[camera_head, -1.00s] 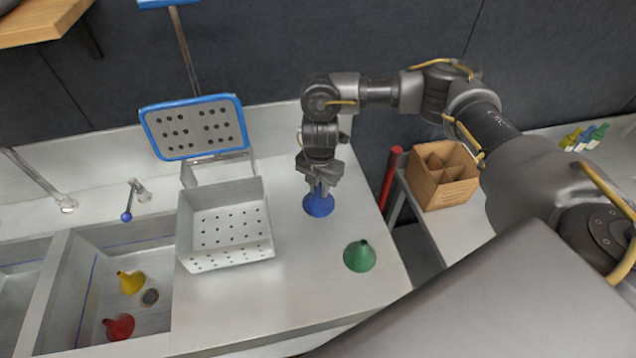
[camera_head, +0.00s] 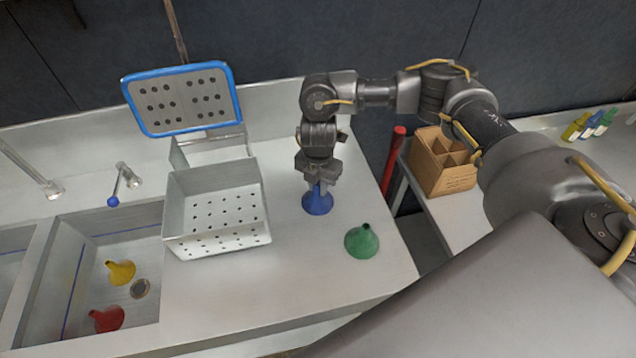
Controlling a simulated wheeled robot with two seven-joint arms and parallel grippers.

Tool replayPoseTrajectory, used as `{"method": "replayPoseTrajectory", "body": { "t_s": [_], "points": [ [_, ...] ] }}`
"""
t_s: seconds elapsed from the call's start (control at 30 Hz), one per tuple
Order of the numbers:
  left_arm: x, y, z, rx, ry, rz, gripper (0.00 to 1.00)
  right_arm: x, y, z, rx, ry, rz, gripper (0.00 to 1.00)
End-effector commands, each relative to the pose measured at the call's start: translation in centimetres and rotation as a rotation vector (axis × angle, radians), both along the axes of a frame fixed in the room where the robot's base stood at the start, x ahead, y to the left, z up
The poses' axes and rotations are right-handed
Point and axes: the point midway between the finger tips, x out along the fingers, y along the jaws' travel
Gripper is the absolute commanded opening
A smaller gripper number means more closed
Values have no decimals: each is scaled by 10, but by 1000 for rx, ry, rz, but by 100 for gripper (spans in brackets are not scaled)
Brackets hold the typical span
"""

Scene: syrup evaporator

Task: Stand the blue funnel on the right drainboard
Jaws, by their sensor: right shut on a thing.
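The blue funnel (camera_head: 318,203) is at the drainboard (camera_head: 300,284) right of the sink, wide end down and spout up. My right gripper (camera_head: 318,185) points down over it and is shut on its spout. The funnel's rim looks to be on or just above the drainboard; I cannot tell which. The upper spout is hidden by the fingers. My left gripper is out of view.
A green funnel (camera_head: 361,242) stands on the same drainboard, nearer the front. A perforated basket (camera_head: 217,215) with a raised blue-rimmed lid (camera_head: 181,99) is to the left. Yellow (camera_head: 121,272) and red (camera_head: 107,319) funnels lie in the sink. A cardboard box (camera_head: 443,165) is beyond the right edge.

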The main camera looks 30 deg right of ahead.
Motion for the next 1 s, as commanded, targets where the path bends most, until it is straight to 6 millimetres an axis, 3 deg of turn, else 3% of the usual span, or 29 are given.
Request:
{"method": "replayPoseTrajectory", "body": {
  "t_s": [0.87, 0.9, 1.0],
  "points": [
    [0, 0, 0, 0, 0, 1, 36, 0, 0, -5, 0, 0, 0, 0],
    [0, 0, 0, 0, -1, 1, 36, 0, 0, -5, 0, 0, 0, 27],
    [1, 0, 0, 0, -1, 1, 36, 0, 0, -5, 0, 0, 0, 40]
  ]
}}
